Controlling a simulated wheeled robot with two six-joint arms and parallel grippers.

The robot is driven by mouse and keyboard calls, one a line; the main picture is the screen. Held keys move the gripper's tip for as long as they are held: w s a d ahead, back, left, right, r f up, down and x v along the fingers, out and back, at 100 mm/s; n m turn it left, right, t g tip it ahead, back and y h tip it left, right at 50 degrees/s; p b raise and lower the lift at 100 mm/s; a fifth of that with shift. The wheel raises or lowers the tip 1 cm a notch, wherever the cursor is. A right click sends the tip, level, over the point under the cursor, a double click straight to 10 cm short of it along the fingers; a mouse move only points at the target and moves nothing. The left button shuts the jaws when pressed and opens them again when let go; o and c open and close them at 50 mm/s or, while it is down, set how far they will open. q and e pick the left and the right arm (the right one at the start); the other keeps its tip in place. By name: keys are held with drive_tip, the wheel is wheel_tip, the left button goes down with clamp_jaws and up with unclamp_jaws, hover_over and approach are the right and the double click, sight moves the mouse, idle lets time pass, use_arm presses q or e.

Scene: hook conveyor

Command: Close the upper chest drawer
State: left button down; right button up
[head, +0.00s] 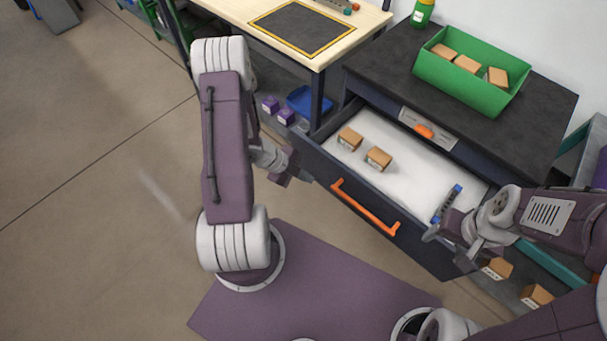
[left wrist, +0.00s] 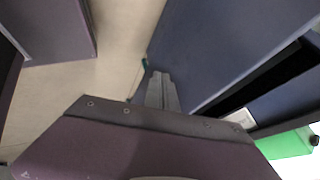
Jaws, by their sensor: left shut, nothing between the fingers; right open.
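The upper chest drawer (head: 418,170) is pulled out, with a white inside and a dark blue front. Its orange handle (head: 365,207) is on that front. Two small cardboard boxes (head: 350,139) (head: 379,158) and a blue-ended tool (head: 447,204) lie in it. My left gripper (head: 305,178) is shut and empty by the left end of the drawer front; I cannot tell if it touches. In the left wrist view its fingers (left wrist: 161,90) are together near a dark blue panel (left wrist: 225,45). My right gripper (head: 447,247) is open near the drawer's right front corner.
The chest top (head: 385,64) carries a green bin (head: 455,86) with boxes and a green bottle (head: 422,13). A light wooden table (head: 235,12) stands left of it. More boxes (head: 497,268) sit low at right. Open floor (head: 90,200) lies to the left.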

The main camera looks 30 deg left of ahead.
use_arm(q)
drive_tip(key=w+d+f, duration=0.1)
drive_tip(key=w, duration=0.1)
drive_tip(key=w+d+f, duration=0.2)
drive_tip(key=w+f, duration=0.1)
drive_tip(key=shift+w+d, duration=0.25)
drive_tip(key=shift+w, duration=0.05)
use_arm(e)
drive_tip(key=shift+f, duration=0.25)
use_arm(q)
drive_tip(key=shift+r, duration=0.1)
